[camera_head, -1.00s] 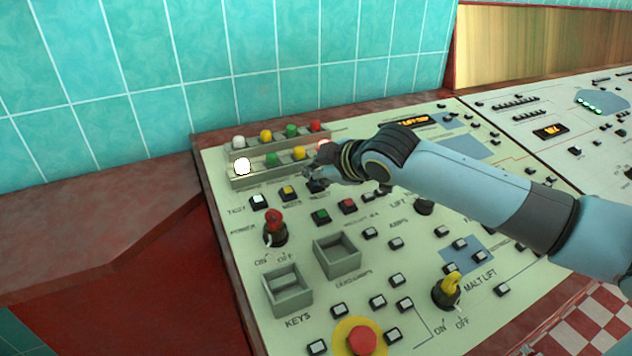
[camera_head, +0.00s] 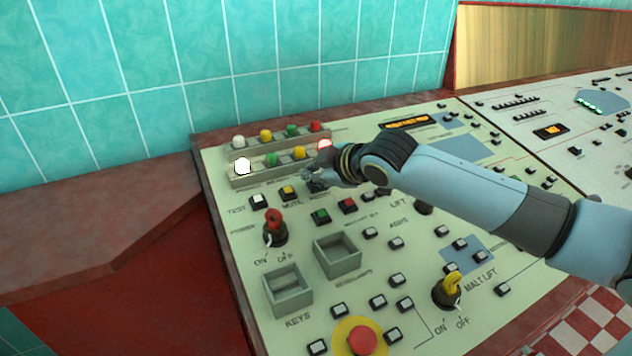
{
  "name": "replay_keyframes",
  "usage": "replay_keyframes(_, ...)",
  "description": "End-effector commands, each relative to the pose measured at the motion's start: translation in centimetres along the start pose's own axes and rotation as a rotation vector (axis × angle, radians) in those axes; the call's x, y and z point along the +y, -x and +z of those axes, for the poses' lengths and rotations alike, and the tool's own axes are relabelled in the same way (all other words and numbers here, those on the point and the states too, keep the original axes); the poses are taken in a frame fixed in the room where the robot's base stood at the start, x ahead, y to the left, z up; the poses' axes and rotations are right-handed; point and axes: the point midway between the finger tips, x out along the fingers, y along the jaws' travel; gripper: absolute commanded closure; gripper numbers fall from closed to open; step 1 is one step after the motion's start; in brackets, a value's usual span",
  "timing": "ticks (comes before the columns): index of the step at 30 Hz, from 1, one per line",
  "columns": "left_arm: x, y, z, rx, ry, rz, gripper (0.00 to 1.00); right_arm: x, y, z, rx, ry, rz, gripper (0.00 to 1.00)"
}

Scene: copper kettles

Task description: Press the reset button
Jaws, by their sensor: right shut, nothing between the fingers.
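My right gripper (camera_head: 311,178) is shut and empty, its fingertips pointing down at the panel. It is over the right end of a short row of buttons, beyond the white button (camera_head: 259,201) and the yellow button (camera_head: 288,192). A dark button (camera_head: 317,187) at that end is mostly covered by the fingers. Its label is too small and hidden to read, so I cannot tell for sure that it is the reset button. I cannot tell whether the fingertips touch it. My left gripper is not in view.
Behind stand two rows of lamps; a white lamp (camera_head: 242,166) and a red lamp (camera_head: 324,146) glow. A red knob switch (camera_head: 275,228), two square boxes, a yellow key switch (camera_head: 449,288) and a red mushroom button (camera_head: 362,340) stand nearer. A tiled wall (camera_head: 150,70) rises behind.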

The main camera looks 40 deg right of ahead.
Motion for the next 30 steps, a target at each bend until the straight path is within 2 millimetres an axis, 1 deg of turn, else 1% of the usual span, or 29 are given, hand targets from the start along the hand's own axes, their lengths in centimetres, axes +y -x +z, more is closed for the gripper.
replay_keyframes(30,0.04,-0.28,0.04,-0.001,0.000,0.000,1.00,-0.35,-0.48,0.37,-0.001,0.001,0.000,1.00)
